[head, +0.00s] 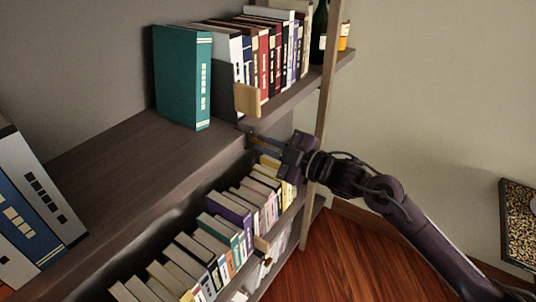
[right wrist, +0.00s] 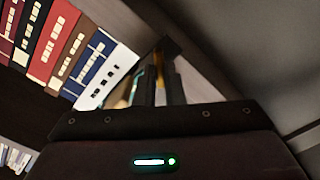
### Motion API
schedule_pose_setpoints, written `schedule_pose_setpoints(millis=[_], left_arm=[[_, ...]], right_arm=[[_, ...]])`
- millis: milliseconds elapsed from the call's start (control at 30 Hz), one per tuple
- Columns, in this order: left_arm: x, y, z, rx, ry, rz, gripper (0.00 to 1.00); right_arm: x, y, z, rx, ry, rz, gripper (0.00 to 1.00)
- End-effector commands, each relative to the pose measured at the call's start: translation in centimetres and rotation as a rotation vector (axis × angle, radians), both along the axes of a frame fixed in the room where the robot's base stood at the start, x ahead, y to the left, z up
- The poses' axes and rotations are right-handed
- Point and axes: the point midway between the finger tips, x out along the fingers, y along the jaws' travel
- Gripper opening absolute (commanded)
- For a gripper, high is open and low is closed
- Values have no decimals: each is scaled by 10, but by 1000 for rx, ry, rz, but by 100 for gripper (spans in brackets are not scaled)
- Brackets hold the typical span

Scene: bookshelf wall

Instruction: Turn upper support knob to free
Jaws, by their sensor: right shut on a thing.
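My right gripper (head: 252,137) reaches in from the right to the front edge of the upper shelf (head: 150,150), just below the wooden bookend block (head: 247,99). Its fingers are shut on a small part at that edge, which I take to be the upper support knob; the fingers mostly hide it, and its turn angle cannot be read. In the right wrist view the two dark fingers (right wrist: 165,85) are close together, with a small yellowish patch showing between them. My left gripper is not in view.
A teal binder (head: 183,78) stands on the upper shelf beside a row of books (head: 270,55). Grey and blue binders (head: 40,205) lean at the left. More books (head: 205,245) fill the lower shelf under my gripper. A shelf post (head: 325,80) stands close to my arm.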

Motion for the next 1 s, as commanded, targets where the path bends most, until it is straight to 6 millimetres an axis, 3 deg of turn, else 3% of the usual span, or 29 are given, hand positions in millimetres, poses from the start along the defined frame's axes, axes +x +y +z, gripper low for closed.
schedule_pose_setpoints(millis=[33, 633, 800, 1000], left_arm=[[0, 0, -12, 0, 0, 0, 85], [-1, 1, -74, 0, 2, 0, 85], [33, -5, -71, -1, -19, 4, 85], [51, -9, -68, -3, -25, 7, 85]], right_arm=[[0, 0, -4, -27, -41, 1, 0], [-1, 1, -6, -334, -462, 2, 0], [-1, 1, -5, -390, -537, 1, 0], [-1, 1, -4, -427, -588, 1, 0]])
